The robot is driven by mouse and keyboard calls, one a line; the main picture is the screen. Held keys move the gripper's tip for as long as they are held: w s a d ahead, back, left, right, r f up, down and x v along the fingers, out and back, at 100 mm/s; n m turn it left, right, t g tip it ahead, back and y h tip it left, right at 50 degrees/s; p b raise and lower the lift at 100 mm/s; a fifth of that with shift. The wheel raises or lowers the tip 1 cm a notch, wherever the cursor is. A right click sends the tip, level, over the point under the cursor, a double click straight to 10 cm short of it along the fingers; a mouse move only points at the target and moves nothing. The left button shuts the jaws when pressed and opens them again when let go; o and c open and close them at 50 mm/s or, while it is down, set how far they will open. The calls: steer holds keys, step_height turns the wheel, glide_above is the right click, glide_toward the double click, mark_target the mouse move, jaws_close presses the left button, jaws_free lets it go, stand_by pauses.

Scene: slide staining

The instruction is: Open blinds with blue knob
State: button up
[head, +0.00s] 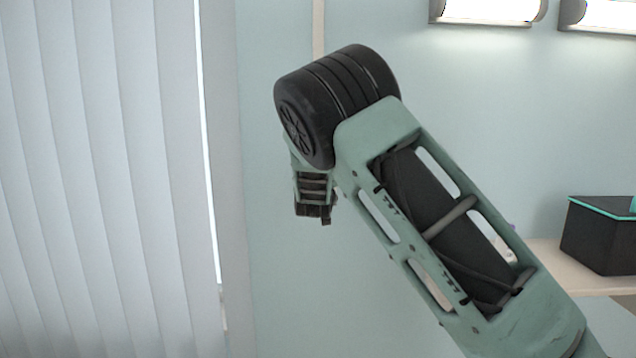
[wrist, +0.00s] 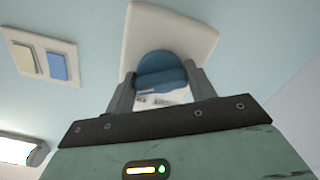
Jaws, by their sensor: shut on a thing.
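The blinds (head: 95,180) are pale vertical slats at the left of the head view. The slats lie flat and overlapping, with a thin bright gap along their right edge. The round blue knob (wrist: 160,66) sits on a white wall plate (wrist: 190,32) in the wrist view. My gripper (wrist: 161,82) has one finger on each side of the knob and is shut on it. The knob is hidden there by my arm.
A wall panel (wrist: 74,48) with one beige and one blue rocker is left of the knob plate. A lit wall lamp (wrist: 18,150) is at lower left. In the head view, a dark box (head: 595,238) stands on a shelf at right, below two wall lamps (head: 490,12).

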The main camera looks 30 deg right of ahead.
steer(key=shift+f, duration=0.1)
stand_by(0.4)
steer(key=o, duration=1)
steer(key=b+v, duration=0.1)
steer(key=v, duration=1.6)
steer(key=shift+s+a, duration=0.15)
steer(key=shift+s, duration=0.05)
